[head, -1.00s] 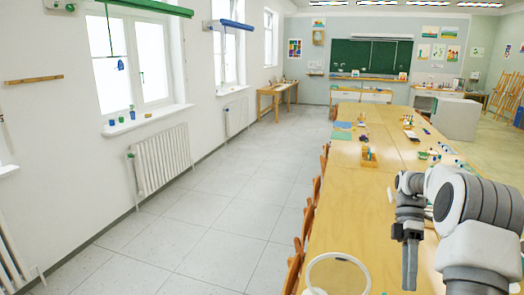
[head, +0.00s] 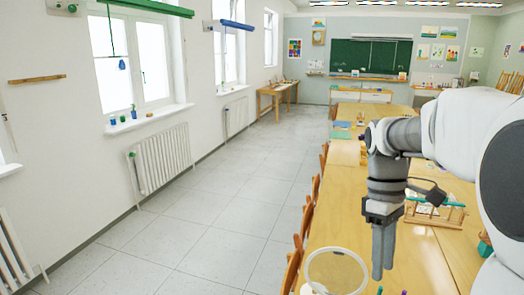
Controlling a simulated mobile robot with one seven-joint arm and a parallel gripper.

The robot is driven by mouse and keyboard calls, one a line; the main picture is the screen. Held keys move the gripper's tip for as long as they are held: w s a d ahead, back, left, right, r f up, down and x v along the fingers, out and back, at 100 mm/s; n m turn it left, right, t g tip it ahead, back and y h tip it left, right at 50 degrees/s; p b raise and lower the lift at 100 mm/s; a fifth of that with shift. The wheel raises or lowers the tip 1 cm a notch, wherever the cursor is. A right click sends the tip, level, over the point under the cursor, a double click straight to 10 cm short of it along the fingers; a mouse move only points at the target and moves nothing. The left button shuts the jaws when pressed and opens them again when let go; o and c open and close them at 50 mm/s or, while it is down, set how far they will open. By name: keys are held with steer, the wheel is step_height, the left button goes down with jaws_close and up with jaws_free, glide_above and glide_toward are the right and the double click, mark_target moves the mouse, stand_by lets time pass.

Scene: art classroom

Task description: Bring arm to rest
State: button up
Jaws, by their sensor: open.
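My gripper (head: 383,272) hangs pointing down over the near part of the long wooden table (head: 415,262), right of a round pale-rimmed thing. It is open, with no object visible between its fingers. The fingers are seen nearly side-on, so the gap hardly shows. My arm comes in from the right edge, bent at the wrist, and hides much of the table's right side.
The round thing (head: 335,272) with a see-through middle is at the bottom edge. A wooden rack (head: 435,210) stands right of my gripper. Wooden chairs (head: 296,258) line the table's left side. The tiled floor (head: 225,225) is open towards the radiators (head: 160,160).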

steer(key=s+a+m+t, duration=0.8)
steer(key=s, duration=0.4)
steer(key=shift+a+r+t, duration=0.2)
steer(key=shift+r+t, duration=0.1)
steer(key=shift+r, duration=0.1)
steer(key=shift+s+a, duration=0.1)
